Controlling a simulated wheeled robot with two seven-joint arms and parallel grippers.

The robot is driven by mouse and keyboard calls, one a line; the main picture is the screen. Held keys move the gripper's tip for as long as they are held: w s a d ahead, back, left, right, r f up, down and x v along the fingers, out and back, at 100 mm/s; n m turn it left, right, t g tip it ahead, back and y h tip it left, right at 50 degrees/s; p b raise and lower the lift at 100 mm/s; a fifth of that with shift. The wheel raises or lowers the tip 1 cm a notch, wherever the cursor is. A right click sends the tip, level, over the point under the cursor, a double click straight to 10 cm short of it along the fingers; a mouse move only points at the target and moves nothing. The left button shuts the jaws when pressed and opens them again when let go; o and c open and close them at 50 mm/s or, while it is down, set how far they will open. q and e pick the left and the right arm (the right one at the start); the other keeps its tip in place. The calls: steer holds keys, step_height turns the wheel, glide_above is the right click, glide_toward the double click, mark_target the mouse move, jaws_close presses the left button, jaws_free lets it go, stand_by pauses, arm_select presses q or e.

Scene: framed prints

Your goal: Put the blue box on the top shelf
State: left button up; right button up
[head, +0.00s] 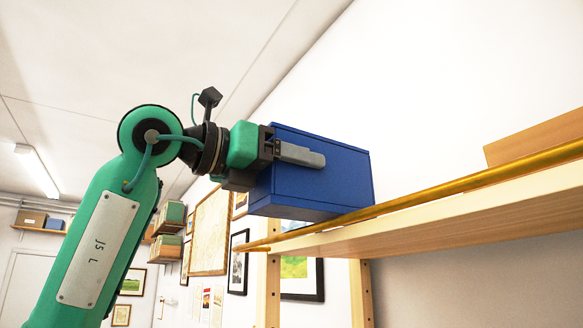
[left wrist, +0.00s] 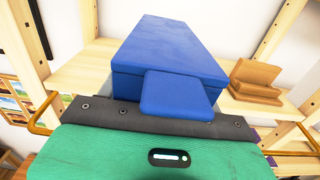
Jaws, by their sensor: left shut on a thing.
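The blue box (head: 315,178) is a plain rectangular box, held up by my left gripper (head: 298,156) at the height of the top shelf (head: 460,213). The gripper is shut on the box's near end, with one grey finger showing along its side. In the head view the box's underside shows, and its lower edge meets the line of the brass rail along the shelf front. In the left wrist view the box (left wrist: 170,48) stretches away over the pale shelf board (left wrist: 85,72). I cannot tell if it touches the board. My right gripper is not in view.
The brass rail (head: 440,193) runs along the shelf's front edge. A wooden object (head: 535,138) stands on the shelf to the right; a stepped wooden piece (left wrist: 256,80) shows right of the box in the wrist view. Wooden uprights (head: 361,290) support the shelf.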

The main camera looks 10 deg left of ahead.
arm_select(q)
steer(key=shift+w, duration=0.1)
steer(key=shift+w+d+r, duration=0.1)
steer(key=shift+w+d, duration=0.35)
steer(key=shift+d, duration=0.05)
steer(key=shift+p+x, duration=0.55)
steer(key=shift+x, duration=1)
steer(key=shift+p+x, duration=0.65)
steer(key=shift+x, duration=2.05)
steer(key=shift+p+x, duration=0.8)
steer(key=shift+x, duration=1.95)
steer(key=shift+w+d+f, duration=0.1)
steer(key=shift+f, duration=0.35)
steer(key=shift+f+b, duration=0.3)
steer(key=shift+b, duration=0.35)
